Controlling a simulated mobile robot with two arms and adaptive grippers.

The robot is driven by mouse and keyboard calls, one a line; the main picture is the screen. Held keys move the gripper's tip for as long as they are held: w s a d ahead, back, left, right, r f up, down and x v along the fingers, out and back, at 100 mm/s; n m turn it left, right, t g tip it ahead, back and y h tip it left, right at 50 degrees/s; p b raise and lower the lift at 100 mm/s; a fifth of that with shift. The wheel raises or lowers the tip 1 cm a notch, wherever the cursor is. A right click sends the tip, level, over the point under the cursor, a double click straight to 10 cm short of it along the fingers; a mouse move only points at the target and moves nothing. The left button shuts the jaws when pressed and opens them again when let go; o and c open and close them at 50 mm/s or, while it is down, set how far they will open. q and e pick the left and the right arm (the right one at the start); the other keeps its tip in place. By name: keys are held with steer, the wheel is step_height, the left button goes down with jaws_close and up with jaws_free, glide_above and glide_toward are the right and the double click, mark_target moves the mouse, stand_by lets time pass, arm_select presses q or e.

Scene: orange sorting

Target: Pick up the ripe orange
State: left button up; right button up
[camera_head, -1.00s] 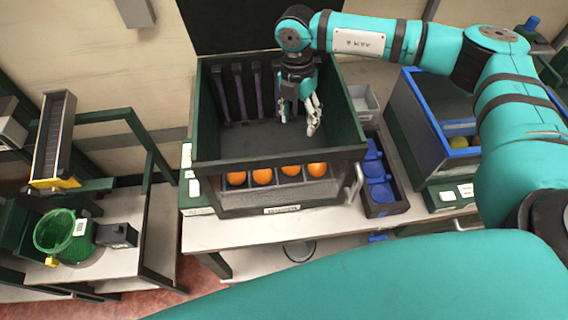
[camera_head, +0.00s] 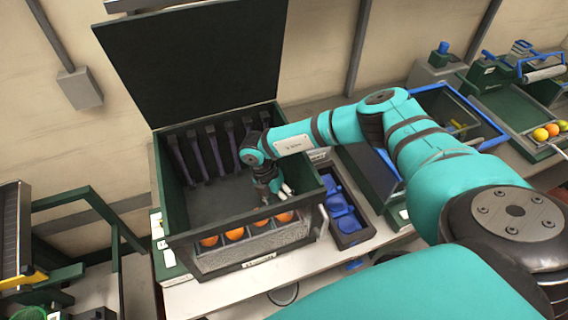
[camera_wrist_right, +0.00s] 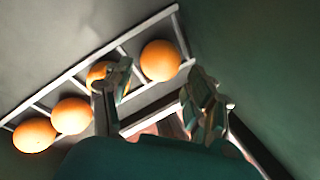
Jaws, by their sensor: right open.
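Several oranges sit in a row of divided slots along the front of an open dark green box (camera_head: 136,185). In the head view they are a left orange (camera_head: 209,241), a second (camera_head: 235,234), a third (camera_head: 260,223) and a right-end orange (camera_head: 284,217). All look alike in colour. My right gripper (camera_head: 282,192) is inside the box, just behind the right end of the row. In the right wrist view my open, empty fingers (camera_wrist_right: 160,92) flank the right-end orange (camera_wrist_right: 161,60), which lies beyond them. The left finger partly hides the neighbouring orange (camera_wrist_right: 96,73). My left gripper is out of view.
The box's raised lid (camera_head: 195,60) stands behind, and its walls close in around my right gripper. A blue-rimmed bin (camera_head: 490,122) stands farther right. More fruit (camera_head: 541,134) lies at the far right.

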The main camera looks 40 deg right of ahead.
steer(key=p+x, duration=0.1)
steer(key=x, duration=0.2)
steer(key=shift+d+f, duration=0.2)
steer(key=shift+f, duration=0.05)
steer(key=shift+d+f+p, duration=0.1)
steer(key=shift+f+p, duration=0.25)
steer(key=shift+f, duration=0.2)
steer(key=shift+c, duration=0.7)
steer(key=c, duration=0.7)
steer(key=shift+r, duration=0.1)
